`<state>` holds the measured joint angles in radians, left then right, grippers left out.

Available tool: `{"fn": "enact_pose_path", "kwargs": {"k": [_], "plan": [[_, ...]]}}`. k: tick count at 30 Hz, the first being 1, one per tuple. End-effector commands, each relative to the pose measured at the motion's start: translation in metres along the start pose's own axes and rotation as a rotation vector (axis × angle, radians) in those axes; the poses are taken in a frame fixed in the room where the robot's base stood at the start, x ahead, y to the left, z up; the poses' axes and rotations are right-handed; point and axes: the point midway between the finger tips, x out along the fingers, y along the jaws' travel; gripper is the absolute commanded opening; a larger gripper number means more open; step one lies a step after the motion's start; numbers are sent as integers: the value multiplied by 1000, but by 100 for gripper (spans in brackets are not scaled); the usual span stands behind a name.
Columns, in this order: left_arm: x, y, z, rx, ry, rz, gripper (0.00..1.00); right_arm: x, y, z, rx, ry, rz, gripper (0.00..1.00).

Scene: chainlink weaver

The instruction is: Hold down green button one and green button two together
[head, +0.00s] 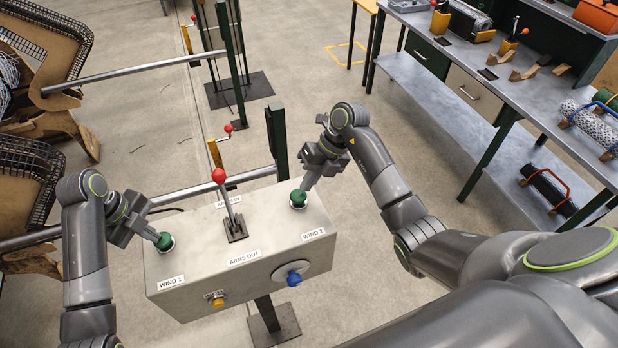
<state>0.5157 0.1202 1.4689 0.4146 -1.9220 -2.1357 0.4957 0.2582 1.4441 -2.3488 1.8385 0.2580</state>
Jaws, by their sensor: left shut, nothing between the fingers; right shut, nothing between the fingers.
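The green button labelled WIND 1 (165,244) is on the left end of a pale control box (206,266). The green button labelled WIND 2 (298,201) is on the box's right side, towards the back. My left gripper (155,237) is shut, with its tips at the WIND 1 button and seemingly touching it. My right gripper (304,188) is shut and points down, with its tips at the WIND 2 button, seemingly touching it. I cannot tell how far either button is pressed. Both fingertips partly cover the buttons.
A red-knobbed lever (226,200) stands on the box between the buttons. A blue knob (294,279) and a yellow button (217,302) are on its front. Metal bars and posts run behind the box. A workbench (440,90) stands at the right.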

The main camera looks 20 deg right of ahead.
Motion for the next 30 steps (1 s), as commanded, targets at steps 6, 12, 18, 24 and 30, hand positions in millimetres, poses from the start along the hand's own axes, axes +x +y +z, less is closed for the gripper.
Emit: {"fn": "enact_pose_path", "kwargs": {"k": [6,12,18,24,30], "plan": [[1,1,0,-1,2,2,0,6,-3,0,-1,0,0,0],[1,1,0,-1,2,2,0,12,-6,0,0,0,0,0],[1,1,0,-1,3,2,0,15,-8,0,-1,0,1,0],[1,1,0,-1,3,2,0,15,-8,0,0,1,1,0],[1,1,0,-1,3,2,0,15,-8,0,0,1,1,0]]}}
